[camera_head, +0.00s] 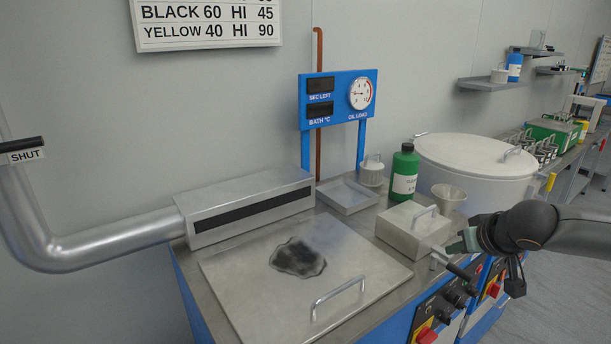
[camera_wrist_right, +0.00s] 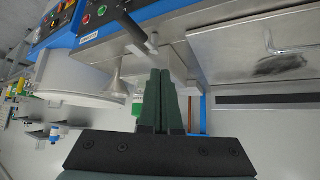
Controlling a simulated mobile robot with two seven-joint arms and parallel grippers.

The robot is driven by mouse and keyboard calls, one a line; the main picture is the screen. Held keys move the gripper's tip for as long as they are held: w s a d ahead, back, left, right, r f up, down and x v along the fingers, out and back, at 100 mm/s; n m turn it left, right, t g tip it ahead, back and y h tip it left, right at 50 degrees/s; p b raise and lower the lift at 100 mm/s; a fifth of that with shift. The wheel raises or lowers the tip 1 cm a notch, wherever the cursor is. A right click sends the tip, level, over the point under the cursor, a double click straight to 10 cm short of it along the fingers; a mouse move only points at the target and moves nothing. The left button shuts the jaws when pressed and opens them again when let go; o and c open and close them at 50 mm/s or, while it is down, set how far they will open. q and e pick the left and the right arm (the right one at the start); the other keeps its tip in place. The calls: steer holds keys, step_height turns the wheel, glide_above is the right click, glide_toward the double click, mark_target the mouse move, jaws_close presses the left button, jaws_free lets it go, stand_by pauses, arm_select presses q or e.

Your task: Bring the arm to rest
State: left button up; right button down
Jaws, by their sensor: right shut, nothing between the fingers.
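My right arm reaches in from the right in the head view. Its gripper (camera_head: 458,245) is at the front right corner of the grey metal box (camera_head: 408,228) with a handle on top, close to a dark lever (camera_head: 452,264). Whether it touches the box or the lever I cannot tell. In the right wrist view the two dark green fingers of the gripper (camera_wrist_right: 161,75) are together with nothing between them. My left gripper is in neither view.
A square metal lid (camera_head: 230,290) with a dark stain lies at the front. A green bottle (camera_head: 404,172), a funnel (camera_head: 449,197) and a large white lidded drum (camera_head: 475,165) stand behind the gripper. A blue gauge panel (camera_head: 337,98) rises at the back. Floor (camera_head: 560,290) is clear at right.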

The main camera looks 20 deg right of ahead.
steer(key=s+a+f+n+y+p, duration=0.15)
steer(key=s+f, duration=0.45)
steer(key=f, duration=0.6)
steer(key=s+a+f+n+y, duration=0.1)
steer(key=s+a+f, duration=0.3)
steer(key=f, duration=0.8)
steer(key=s+a+f, duration=0.2)
steer(key=s+a, duration=0.1)
steer(key=a, duration=0.4)
steer(key=s+a+f+n+y+p, duration=0.1)
steer(key=s+a+f, duration=0.2)
steer(key=a, duration=0.4)
steer(key=s+a+f+n+t, duration=0.1)
steer(key=s+a+f, duration=0.2)
steer(key=a, duration=0.4)
steer(key=shift+s+y+p, duration=0.3)
steer(key=shift+s+y, duration=0.05)
steer(key=shift+s, duration=0.45)
